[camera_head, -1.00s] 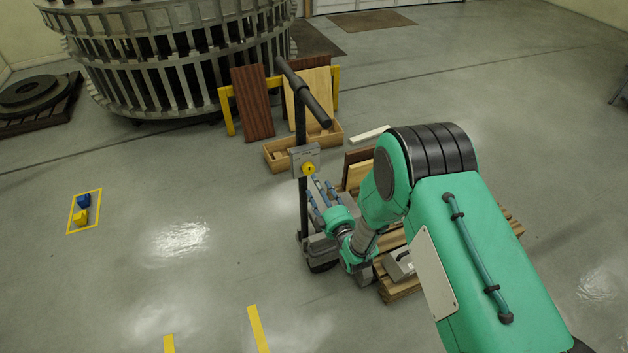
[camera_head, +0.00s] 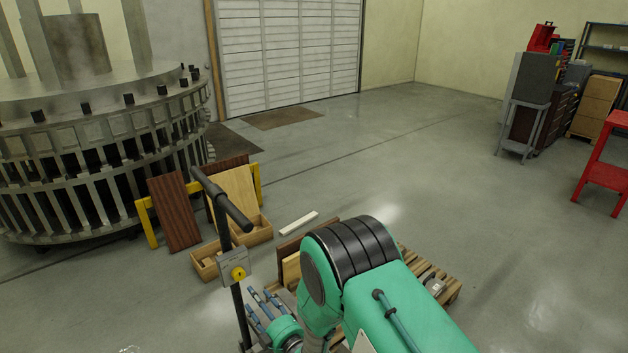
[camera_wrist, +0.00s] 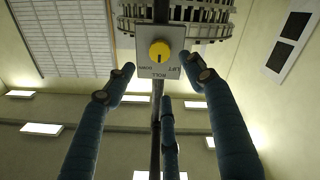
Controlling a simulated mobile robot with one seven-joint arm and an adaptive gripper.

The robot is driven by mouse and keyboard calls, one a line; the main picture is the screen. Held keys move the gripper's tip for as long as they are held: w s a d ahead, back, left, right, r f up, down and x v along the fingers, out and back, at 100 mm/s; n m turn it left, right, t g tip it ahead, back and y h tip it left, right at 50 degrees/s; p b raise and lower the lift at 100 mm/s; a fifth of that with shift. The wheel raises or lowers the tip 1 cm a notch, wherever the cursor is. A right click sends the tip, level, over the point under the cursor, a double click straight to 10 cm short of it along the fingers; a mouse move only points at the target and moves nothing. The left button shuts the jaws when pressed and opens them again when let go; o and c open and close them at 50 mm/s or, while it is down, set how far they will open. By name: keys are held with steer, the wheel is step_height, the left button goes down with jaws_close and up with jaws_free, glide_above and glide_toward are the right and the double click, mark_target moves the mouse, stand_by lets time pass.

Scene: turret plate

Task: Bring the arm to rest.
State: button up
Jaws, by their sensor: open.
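My teal arm reaches down to my gripper (camera_head: 262,301), whose blue fingers show at the lower left of the head view. In the wrist view the gripper (camera_wrist: 163,85) is open, with its fingers spread and nothing between them. A grey control box (camera_wrist: 160,57) with a yellow knob (camera_wrist: 160,52) on a dark post stands in front of the fingertips. It reads ROLL and LIFT. The box (camera_head: 233,262) also shows in the head view, just left of and above my fingers. The fingers look apart from the box, but the exact gap is unclear.
A dark T-shaped handle (camera_head: 220,198) tops the post. Behind it are wooden boards (camera_head: 175,212) on a yellow rack, a wooden box (camera_head: 205,262) and a large slatted metal ring (camera_head: 95,165). A pallet (camera_head: 447,291) lies beside my arm. The floor to the right is open.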

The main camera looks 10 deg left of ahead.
steer(key=w+d+r+m+h, duration=0.4)
steer(key=d+r, duration=0.6)
steer(key=w+d+r+m+h, duration=0.3)
steer(key=d+r, duration=0.7)
steer(key=r, duration=0.1)
steer(key=s+d+r+m+g+h, duration=0.1)
steer(key=s+d+r+m+h, duration=0.1)
steer(key=s+d+r, duration=0.4)
steer(key=s+d+r+m+g+h, duration=0.2)
steer(key=s+d+r, duration=0.15)
steer(key=d, duration=0.45)
steer(key=s+d+r+m+g, duration=0.1)
steer(key=s+d, duration=0.3)
steer(key=s, duration=0.6)
steer(key=s+d+r+m+g+h, duration=0.1)
steer(key=s+d+m, duration=0.2)
steer(key=s, duration=0.7)
steer(key=s+d+r+m+g, duration=0.1)
steer(key=s+d, duration=0.4)
steer(key=s, duration=0.5)
steer(key=shift+s+d+r+m+g+h, duration=0.35)
steer(key=shift+m+g, duration=0.25)
steer(key=shift+m, duration=0.4)
